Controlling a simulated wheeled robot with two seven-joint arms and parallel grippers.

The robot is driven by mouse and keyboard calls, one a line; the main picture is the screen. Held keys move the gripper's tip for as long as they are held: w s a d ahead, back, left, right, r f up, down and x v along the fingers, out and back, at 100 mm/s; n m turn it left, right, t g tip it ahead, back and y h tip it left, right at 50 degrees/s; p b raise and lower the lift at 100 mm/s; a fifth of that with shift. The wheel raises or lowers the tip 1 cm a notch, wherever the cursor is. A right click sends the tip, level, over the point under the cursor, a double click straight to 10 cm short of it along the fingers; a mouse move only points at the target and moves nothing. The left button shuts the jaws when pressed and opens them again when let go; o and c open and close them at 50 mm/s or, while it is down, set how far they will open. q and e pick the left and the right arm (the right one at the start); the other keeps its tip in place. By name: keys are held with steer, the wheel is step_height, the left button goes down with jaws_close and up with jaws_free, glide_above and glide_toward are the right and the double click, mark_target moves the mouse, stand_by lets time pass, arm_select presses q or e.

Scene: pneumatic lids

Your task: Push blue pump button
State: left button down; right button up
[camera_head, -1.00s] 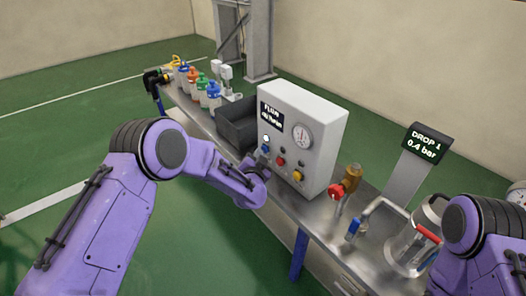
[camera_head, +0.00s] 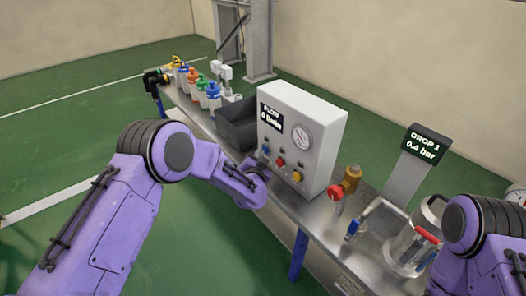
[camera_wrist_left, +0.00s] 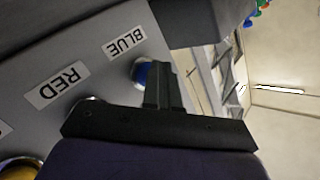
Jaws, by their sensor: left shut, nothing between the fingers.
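The blue pump button (camera_head: 265,149) is at the left of a row on the front of the grey control box (camera_head: 324,145), beside a red button (camera_head: 281,162) and a yellow button (camera_head: 298,176). In the left wrist view the blue button (camera_wrist_left: 140,72) sits by the upside-down BLUE label, partly behind my fingers. My left gripper (camera_wrist_left: 160,72) is shut and empty, its tips right beside or over the button; I cannot tell whether they touch. In the head view my left wrist is just in front of the box. My right gripper is out of view; only its arm shows.
A dark bin (camera_head: 238,124) and several coloured-top bottles (camera_head: 201,90) stand left of the box. A gauge (camera_head: 301,137) is on the box.

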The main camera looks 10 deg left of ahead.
arm_select(q)
steer(key=shift+s+a+r+p, duration=0.1)
steer(key=shift+s+a+p, duration=0.1)
steer(key=shift+s+p, duration=0.2)
steer(key=shift+s+a+p, duration=1)
steer(key=shift+s+a, duration=0.7)
steer(key=shift+s, duration=0.3)
